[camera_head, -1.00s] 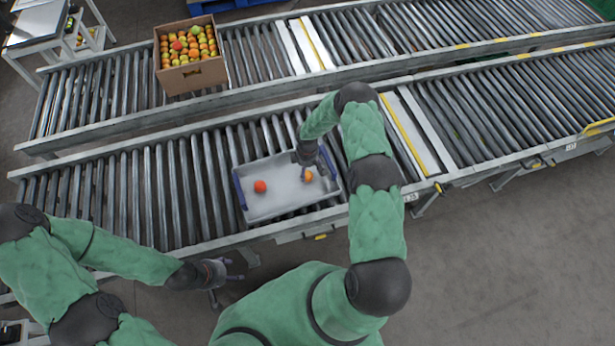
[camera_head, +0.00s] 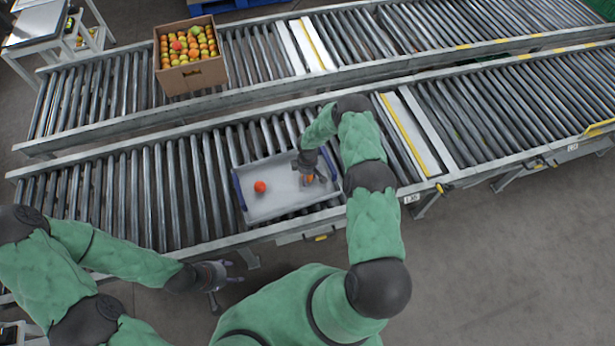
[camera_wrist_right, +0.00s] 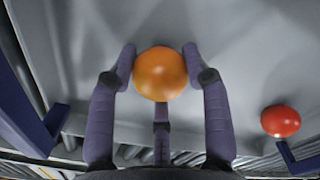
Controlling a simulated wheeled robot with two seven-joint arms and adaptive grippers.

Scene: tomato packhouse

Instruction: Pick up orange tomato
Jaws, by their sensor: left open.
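The orange tomato (camera_wrist_right: 160,73) lies in a grey tray (camera_head: 285,208) on the near roller conveyor. In the head view it shows as a small orange patch (camera_head: 308,179), partly hidden by my right gripper (camera_head: 313,176). In the right wrist view, the fingers of my right gripper (camera_wrist_right: 160,62) stand on both sides of the orange tomato, with a third finger below it. The gaps are very small and I cannot tell whether they touch it. A red tomato (camera_head: 260,187) lies apart in the tray's left part; the wrist view shows it too (camera_wrist_right: 281,121). My left gripper (camera_head: 222,283) is open and empty, off the conveyor.
The tray has blue end handles (camera_head: 240,191). A cardboard box (camera_head: 192,77) full of mixed-colour tomatoes stands on the far conveyor (camera_head: 262,52). The near conveyor's rollers left of the tray (camera_head: 150,200) are clear.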

